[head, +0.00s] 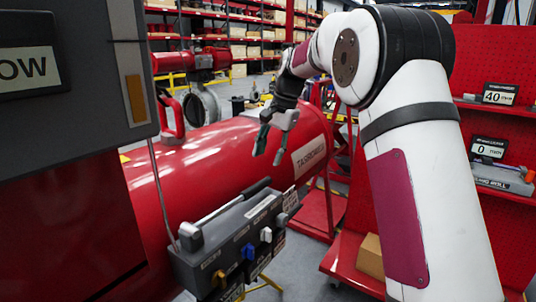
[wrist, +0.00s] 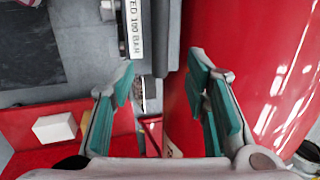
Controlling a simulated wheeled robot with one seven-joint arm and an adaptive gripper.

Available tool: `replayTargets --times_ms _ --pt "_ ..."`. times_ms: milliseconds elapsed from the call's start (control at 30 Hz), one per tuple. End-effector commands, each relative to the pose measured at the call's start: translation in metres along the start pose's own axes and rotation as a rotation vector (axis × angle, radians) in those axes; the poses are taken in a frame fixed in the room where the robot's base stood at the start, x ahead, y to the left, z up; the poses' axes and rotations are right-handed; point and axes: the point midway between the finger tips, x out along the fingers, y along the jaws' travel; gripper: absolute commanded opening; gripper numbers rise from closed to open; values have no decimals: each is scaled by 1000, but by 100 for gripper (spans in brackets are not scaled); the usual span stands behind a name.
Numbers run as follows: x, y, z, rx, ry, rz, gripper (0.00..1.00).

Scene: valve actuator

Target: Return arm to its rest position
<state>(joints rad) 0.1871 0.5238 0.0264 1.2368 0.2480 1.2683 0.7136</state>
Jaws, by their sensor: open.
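My gripper (head: 268,150) hangs from my raised arm in the head view, fingers pointing down, above and behind the grey control box. In the wrist view its two green-padded fingers (wrist: 161,75) stand wide apart with nothing between them. The grey control box (head: 235,240) has a lever handle (head: 232,208) lying along its top and white, blue and yellowish knobs on its front. My gripper is apart from the lever and the knobs.
A large red cylinder (head: 205,165) lies behind the box, close to my gripper. A dark cabinet (head: 75,75) fills the left. A red pegboard rack (head: 500,215) with displays stands at right. A cardboard box (head: 371,257) sits low. Grey floor shows between.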

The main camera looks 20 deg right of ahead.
Motion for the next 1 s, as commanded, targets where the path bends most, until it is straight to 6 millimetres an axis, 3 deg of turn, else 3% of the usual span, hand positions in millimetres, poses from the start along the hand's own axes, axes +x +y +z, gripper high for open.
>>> replayTargets --times_ms 267,467,700,1000 --pt "-6 3 7 -19 8 0 42" --pt "-43 27 50 -144 56 6 42" --pt "-80 82 119 -353 131 24 42" --pt "-93 169 198 -615 218 53 42"
